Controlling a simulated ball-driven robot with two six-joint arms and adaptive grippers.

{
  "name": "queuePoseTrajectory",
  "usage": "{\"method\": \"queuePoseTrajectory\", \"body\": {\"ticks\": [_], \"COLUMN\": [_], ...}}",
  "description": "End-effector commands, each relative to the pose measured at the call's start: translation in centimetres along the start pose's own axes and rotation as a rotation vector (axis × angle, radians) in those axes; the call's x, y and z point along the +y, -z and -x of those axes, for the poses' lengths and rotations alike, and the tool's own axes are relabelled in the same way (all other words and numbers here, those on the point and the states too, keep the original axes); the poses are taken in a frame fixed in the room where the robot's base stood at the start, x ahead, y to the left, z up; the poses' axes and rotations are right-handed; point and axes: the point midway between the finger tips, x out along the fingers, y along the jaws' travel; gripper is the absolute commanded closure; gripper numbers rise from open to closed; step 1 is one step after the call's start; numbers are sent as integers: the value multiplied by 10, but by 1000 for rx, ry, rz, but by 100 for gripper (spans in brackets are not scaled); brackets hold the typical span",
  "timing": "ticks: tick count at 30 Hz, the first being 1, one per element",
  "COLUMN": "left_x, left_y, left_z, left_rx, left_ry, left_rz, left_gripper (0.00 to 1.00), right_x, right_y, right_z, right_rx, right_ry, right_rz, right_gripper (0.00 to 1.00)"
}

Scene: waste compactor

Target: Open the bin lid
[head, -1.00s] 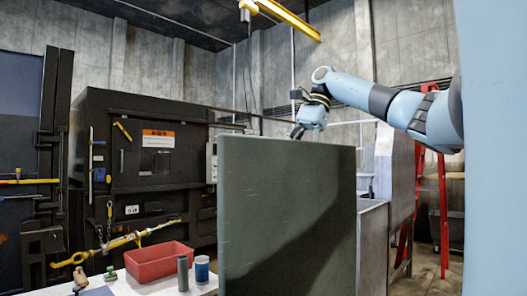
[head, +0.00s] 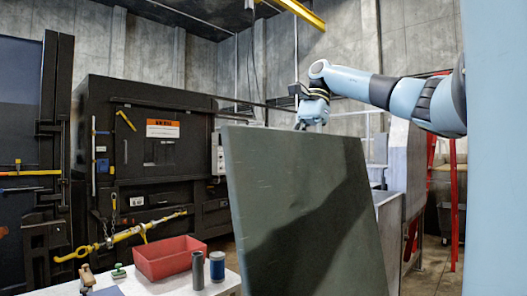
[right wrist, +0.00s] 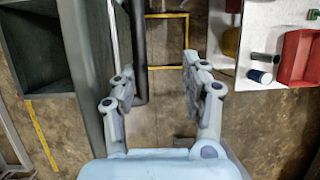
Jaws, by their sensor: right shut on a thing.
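The bin lid (head: 300,200) is a large flat dark grey-green panel in the middle of the head view. It stands on edge and is tilted, its top further left than its bottom. My right gripper (head: 302,125) is at its top edge. In the right wrist view the two fingers of my right gripper (right wrist: 155,92) stand apart, and the lid (right wrist: 85,60) runs along the left finger. The gripper is shut on the lid, though the contact is hard to see. The lid hides much of the bin behind it. My left gripper is not in view.
A white table with a red tray (head: 170,258), a grey cylinder (head: 198,270) and a blue cup (head: 217,267) stands left of the lid. The black compactor (head: 150,150) is behind. A red ladder (head: 454,200) stands at the right.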

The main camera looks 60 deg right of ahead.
Motion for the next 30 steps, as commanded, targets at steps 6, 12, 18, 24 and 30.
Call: {"method": "queuePoseTrajectory", "body": {"ticks": [6,12,18,24,30], "left_x": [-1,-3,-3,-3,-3], "left_y": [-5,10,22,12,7], "left_z": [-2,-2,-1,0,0], "left_rx": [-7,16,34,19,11], "left_ry": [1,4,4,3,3], "left_rz": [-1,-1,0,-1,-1], "left_gripper": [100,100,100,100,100], "right_x": [-3,-3,-2,-2,-2], "right_y": [2,2,1,1,0], "right_z": [-14,-11,-8,-7,-6], "right_rx": [-7,-8,-7,-7,-7], "right_ry": [-6,-5,-4,-2,-1], "right_rz": [-2,-1,-1,-1,-1], "right_gripper": [56,64,64,64,64]}}
